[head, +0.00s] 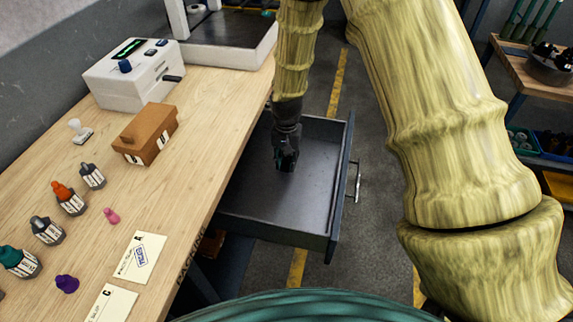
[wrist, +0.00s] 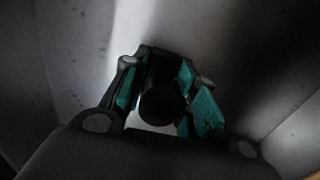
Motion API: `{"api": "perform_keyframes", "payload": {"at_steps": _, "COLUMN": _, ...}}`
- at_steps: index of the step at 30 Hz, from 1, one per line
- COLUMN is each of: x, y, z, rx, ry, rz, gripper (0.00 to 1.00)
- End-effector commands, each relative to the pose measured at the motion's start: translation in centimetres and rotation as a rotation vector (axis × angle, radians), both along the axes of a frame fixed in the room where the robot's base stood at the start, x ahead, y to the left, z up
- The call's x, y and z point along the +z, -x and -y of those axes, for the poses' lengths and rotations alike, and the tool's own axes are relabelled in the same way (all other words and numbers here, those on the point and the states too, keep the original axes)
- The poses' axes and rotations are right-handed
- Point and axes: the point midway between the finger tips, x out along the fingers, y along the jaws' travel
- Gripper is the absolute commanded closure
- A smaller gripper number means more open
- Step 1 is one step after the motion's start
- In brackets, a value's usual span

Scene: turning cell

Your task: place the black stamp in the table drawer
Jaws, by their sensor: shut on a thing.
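The table drawer (head: 310,200) is pulled out from the wooden table, dark grey inside, with a handle on its front. My gripper (head: 286,160) points down inside the drawer, over its back part. In the wrist view my gripper (wrist: 163,100) has its teal-padded fingers shut on the black stamp (wrist: 160,104), which shows as a dark round shape between them. The drawer floor (wrist: 235,60) fills the dim background there. In the head view the stamp is hard to tell from the dark fingers. I cannot tell whether it touches the drawer floor.
On the table (head: 200,130) stand a brown box (head: 147,135), a white device (head: 133,75), a small white stamp (head: 80,131), several ink bottles (head: 68,198) and paper cards (head: 139,257). The drawer's side walls and front (head: 341,190) surround my gripper. The rest of the drawer looks empty.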

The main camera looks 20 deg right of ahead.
Motion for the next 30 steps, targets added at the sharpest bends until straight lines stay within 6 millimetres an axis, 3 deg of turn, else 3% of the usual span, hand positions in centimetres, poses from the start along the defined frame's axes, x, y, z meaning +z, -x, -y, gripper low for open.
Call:
{"api": "perform_keyframes", "payload": {"at_steps": 7, "x": -2.3, "y": 0.0, "z": 0.0, "rx": 0.001, "ry": 0.000, "rz": 0.000, "gripper": 0.87}}
{"api": "perform_keyframes", "payload": {"at_steps": 20, "x": -2.9, "y": 0.1, "z": 0.0, "rx": 0.001, "ry": 0.000, "rz": 0.000, "gripper": 0.87}}
{"api": "perform_keyframes", "payload": {"at_steps": 21, "x": -2.9, "y": 0.1, "z": 0.0, "rx": 0.001, "ry": 0.000, "rz": 0.000, "gripper": 0.64}}
{"api": "perform_keyframes", "payload": {"at_steps": 23, "x": -2.8, "y": 0.1, "z": 0.0, "rx": 0.001, "ry": 0.000, "rz": 0.000, "gripper": 0.53}}
{"api": "perform_keyframes", "payload": {"at_steps": 30, "x": -2.8, "y": 0.1, "z": 0.0, "rx": 0.001, "ry": 0.000, "rz": 0.000, "gripper": 0.50}}
